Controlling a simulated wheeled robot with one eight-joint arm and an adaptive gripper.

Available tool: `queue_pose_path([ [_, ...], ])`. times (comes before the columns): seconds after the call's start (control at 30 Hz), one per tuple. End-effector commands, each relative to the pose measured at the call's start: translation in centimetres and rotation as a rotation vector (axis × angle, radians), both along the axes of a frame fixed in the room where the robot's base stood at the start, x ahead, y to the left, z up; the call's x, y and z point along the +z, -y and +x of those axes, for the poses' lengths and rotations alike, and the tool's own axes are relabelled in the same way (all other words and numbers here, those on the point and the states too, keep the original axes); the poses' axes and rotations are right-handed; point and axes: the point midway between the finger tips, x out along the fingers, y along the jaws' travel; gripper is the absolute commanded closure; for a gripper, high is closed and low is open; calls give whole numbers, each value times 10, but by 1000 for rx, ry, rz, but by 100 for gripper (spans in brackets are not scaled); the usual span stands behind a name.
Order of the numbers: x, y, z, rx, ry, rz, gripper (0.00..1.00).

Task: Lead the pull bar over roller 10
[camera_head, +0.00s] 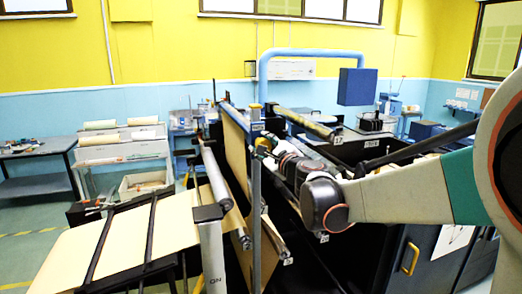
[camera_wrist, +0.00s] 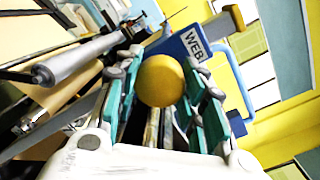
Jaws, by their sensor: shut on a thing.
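My gripper (camera_head: 266,147) is at the upper middle of the machine in the head view. In the wrist view its teal fingers (camera_wrist: 165,78) are shut around a round yellow knob (camera_wrist: 160,80), which I take as the end of the pull bar. A blue plate marked WEB (camera_wrist: 195,42) lies just beyond the knob. Brown kraft paper (camera_head: 236,145) hangs steeply beside the gripper in the head view. Most of the bar is hidden. Several rollers show, but I cannot read which is roller 10. One grey roller (camera_head: 215,178) is left of the paper; it also shows in the wrist view (camera_wrist: 75,62).
A blue overhead arm with a box (camera_head: 357,86) rises behind. Dark cabinets (camera_head: 415,260) fill the right; a paper-covered table (camera_head: 120,240) is front left.

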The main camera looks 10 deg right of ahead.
Motion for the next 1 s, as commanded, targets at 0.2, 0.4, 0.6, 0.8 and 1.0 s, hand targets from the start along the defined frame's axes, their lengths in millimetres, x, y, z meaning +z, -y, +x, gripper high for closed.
queue_pose_path([
  [0.2,5,3,0,-3,0,0,100],
  [0.4,5,5,0,-3,0,0,100],
  [0.6,9,20,2,-4,0,0,100],
  [0.8,13,36,3,-4,0,0,100],
  [1.0,18,50,4,-4,0,0,100],
])
